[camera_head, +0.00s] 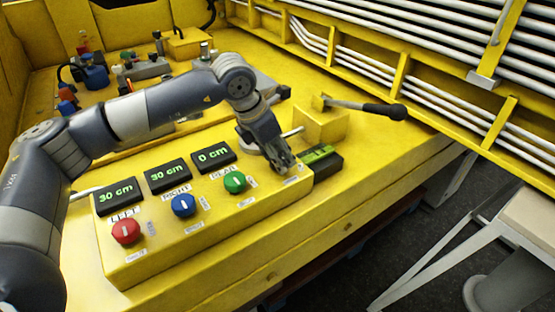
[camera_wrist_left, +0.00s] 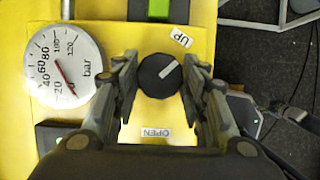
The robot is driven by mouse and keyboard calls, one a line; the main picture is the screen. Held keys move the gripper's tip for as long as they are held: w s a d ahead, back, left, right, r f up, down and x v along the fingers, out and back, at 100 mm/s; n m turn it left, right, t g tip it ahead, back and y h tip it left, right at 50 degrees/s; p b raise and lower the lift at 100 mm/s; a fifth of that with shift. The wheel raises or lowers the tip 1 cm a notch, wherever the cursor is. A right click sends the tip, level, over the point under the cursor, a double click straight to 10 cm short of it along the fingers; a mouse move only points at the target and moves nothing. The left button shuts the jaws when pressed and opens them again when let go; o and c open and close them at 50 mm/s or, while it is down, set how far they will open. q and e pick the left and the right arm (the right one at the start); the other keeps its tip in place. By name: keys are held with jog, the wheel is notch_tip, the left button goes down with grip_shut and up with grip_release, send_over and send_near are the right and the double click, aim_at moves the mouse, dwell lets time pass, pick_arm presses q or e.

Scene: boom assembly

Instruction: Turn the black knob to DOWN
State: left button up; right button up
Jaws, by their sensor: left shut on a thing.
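The black knob (camera_wrist_left: 160,76) is round with a white pointer line, on the yellow control box (camera_head: 210,238). In the left wrist view its line points to the upper right, roughly toward the UP label (camera_wrist_left: 181,37). An OPEN label (camera_wrist_left: 155,132) sits below the knob; no DOWN label is readable. My left gripper (camera_head: 283,164) is at the far right end of the box, and its fingers hide the knob in the head view. In the left wrist view the left gripper (camera_wrist_left: 157,88) has its fingers on both sides of the knob, shut on it.
A round bar gauge (camera_wrist_left: 65,65) stands beside the left finger. Red (camera_head: 126,230), blue (camera_head: 184,205) and green (camera_head: 235,182) knobs sit below displays reading 30, 30 and 0 cm. A black-handled lever (camera_head: 385,110) and a black-green block (camera_head: 322,162) lie close by.

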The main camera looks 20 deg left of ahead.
pick_arm(q)
jog(key=shift+f+m+h+b, duration=0.1)
jog(key=shift+m+h+b, duration=0.25)
jog(key=shift+m, duration=0.55)
jog(key=m+g, duration=0.1)
jog(key=m, duration=0.1)
jog(key=shift+w+m+h+b, duration=0.1)
jog(key=shift+m+h+b, duration=0.2)
jog(key=shift+b, duration=0.1)
jog(key=m+g, duration=0.1)
jog(key=m, duration=0.3)
jog(key=shift+w+a+g+h, duration=0.1)
jog(key=shift+g+h, duration=0.15)
jog(key=shift+g, duration=0.15)
pick_arm(e)
jog(key=shift+d+f, duration=0.3)
jog(key=shift+f, duration=0.3)
jog(key=shift+d+f, duration=0.25)
jog(key=shift+f, duration=0.35)
pick_arm(q)
jog(key=shift+m, duration=0.3)
pick_arm(e)
jog(key=shift+a, duration=0.2)
pick_arm(q)
jog(key=o, duration=1.1)
jog(key=shift+c, duration=0.2)
